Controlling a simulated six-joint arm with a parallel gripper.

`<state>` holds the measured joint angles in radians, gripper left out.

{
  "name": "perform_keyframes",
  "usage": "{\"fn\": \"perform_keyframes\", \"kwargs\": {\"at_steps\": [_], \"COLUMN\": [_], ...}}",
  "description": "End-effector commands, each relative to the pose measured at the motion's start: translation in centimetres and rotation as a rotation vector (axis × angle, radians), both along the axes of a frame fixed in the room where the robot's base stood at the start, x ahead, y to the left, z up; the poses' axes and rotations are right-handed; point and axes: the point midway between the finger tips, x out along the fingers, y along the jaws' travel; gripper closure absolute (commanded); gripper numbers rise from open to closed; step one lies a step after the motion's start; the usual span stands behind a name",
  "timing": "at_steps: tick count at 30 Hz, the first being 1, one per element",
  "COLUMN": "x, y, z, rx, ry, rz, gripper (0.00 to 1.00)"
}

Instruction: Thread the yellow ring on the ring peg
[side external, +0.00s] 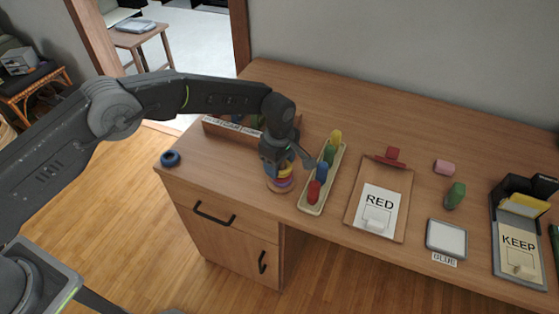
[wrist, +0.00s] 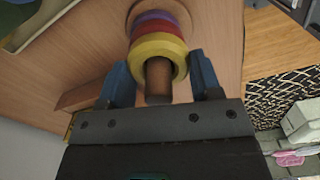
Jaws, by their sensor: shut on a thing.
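The yellow ring (wrist: 148,49) is around the brown wooden ring peg (wrist: 158,82) in the wrist view, with the peg's end sticking out through it. A red ring (wrist: 153,29) and a purple ring (wrist: 152,15) sit below it on the same peg. My gripper (wrist: 159,62) has one blue finger on each side of the yellow ring and is shut on it. In the side external view my gripper (side external: 284,165) points down over the peg, hiding its top. The purple ring (side external: 283,184) shows low on the stack, near the round base.
A blue ring (side external: 170,158) lies at the desk's left edge. A tray (side external: 311,208) of coloured pegs stands close right of the stack. A wooden box (side external: 232,131) is behind. A clipboard (side external: 357,231) marked RED and a tablet-like pad (side external: 446,238) lie farther right.

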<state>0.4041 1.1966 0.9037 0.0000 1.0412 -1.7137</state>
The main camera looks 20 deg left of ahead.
Motion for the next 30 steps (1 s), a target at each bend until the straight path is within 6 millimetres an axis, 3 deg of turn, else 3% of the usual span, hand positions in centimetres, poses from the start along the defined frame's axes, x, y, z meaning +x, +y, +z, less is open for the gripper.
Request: {"fn": "perform_keyframes", "kwargs": {"at_steps": [3,4,13,23,30], "x": [0.0,0.0,0.0,0.0,0.1], "y": [0.0,0.0,0.0,0.0,0.0], "z": [0.0,0.0,0.0,0.6,4.8], "rx": [0.000,0.000,0.000,0.000,-0.002], "ry": [0.000,0.000,0.000,-0.001,-0.005], "rz": [0.000,0.000,0.000,0.000,0.000], "gripper": [0.64,0.41,0.12,0.12,0.12]}}
